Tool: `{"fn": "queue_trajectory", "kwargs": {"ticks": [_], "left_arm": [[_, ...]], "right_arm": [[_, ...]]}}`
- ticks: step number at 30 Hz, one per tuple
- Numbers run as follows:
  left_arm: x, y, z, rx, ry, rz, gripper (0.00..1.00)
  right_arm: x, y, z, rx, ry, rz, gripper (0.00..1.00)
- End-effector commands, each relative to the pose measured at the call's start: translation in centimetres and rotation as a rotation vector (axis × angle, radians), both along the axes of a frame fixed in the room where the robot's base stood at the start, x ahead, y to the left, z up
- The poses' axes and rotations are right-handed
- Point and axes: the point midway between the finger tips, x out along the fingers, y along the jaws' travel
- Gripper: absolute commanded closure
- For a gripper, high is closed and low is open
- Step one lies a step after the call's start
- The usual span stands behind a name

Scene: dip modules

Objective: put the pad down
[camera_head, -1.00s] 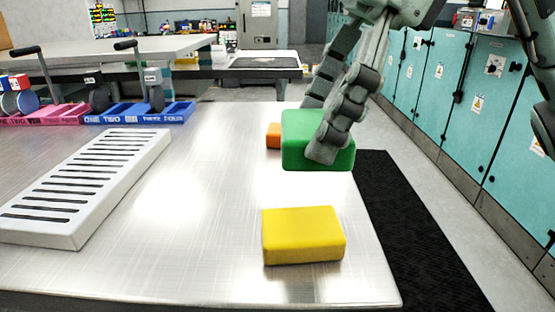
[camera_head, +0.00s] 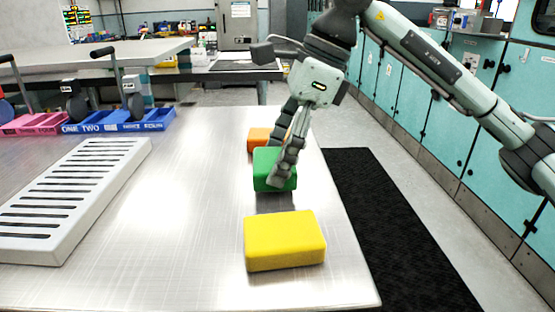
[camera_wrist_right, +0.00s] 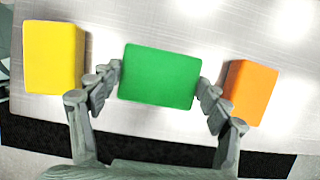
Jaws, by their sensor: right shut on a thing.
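The green pad (camera_head: 264,169) is between the fingers of my right gripper (camera_head: 280,165), which is shut on it. The pad is at or just above the metal table, between the yellow pad and the orange pad; I cannot tell for sure whether it touches the table. In the right wrist view the green pad (camera_wrist_right: 160,76) sits level between the two fingertips (camera_wrist_right: 160,80). The yellow pad (camera_head: 285,240) lies nearer on the table, and the orange pad (camera_head: 258,138) lies behind, partly hidden by the gripper. My left gripper is not in view.
A white slotted rack (camera_head: 70,195) lies on the left of the table (camera_head: 190,250). Blue (camera_head: 120,122) and pink (camera_head: 38,125) trays with dark-handled tools stand at the back left. The table middle is clear; its right edge runs close beside the pads.

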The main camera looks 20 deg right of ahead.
Motion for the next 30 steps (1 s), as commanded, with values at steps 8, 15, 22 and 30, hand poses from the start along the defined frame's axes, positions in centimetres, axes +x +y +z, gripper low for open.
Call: {"fn": "queue_trajectory", "kwargs": {"ticks": [8, 15, 22, 30], "left_arm": [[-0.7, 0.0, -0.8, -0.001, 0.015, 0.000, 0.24], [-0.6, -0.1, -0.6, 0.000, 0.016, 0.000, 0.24], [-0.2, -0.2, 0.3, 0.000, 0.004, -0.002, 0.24], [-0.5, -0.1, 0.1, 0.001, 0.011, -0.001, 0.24]], "right_arm": [[0.0, 0.0, -1.3, 0.001, -0.001, 0.000, 0.46], [0.0, 0.0, -1.6, 0.001, -0.001, 0.000, 0.46], [0.0, 0.0, -1.6, 0.001, -0.001, 0.000, 0.03], [0.0, 0.0, -1.6, 0.000, -0.001, 0.000, 0.03]]}}
